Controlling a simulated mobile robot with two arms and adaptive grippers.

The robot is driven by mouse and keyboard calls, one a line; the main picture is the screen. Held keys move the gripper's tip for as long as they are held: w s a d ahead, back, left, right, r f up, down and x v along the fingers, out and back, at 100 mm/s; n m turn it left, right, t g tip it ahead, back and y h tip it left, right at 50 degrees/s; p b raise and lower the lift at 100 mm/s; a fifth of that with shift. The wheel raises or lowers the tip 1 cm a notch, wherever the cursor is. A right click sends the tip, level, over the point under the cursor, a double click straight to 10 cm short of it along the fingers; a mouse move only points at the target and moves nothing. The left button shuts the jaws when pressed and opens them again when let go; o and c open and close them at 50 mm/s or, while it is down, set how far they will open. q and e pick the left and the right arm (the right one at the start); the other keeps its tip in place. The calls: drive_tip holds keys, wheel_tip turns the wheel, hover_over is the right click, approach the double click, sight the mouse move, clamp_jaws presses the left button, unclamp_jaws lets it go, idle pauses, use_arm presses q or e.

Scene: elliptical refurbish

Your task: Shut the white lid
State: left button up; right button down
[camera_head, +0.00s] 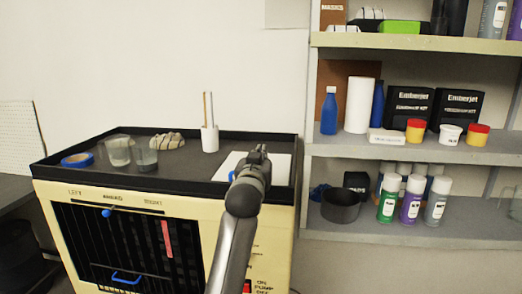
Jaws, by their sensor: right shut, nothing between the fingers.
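A flat white panel, which looks like the white lid (281,167), is at the right end of the cream machine's (140,193) black-rimmed top. It looks about level, but I cannot tell whether it sits flush. My right arm rises from the bottom of the head view, and its dark gripper (260,150) is in front of the panel and hides its middle. The right gripper is shut and empty. I cannot tell whether it touches the panel. My left gripper is not in view.
On the machine top are blue tape (77,160), two clear cups (118,151) (145,157), a pale ribbed object (167,141) and a white holder (209,139) with sticks. A grey shelf (420,150) with bottles, tubs and spray cans stands at the right.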

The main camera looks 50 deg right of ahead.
drive_tip(key=shift+s+a+f, duration=0.1)
drive_tip(key=shift+a+f, duration=0.1)
drive_tip(key=shift+f, duration=0.5)
drive_tip(key=shift+r, duration=0.15)
wheel_tip(320, 180, up, 10)
idle(0.4)
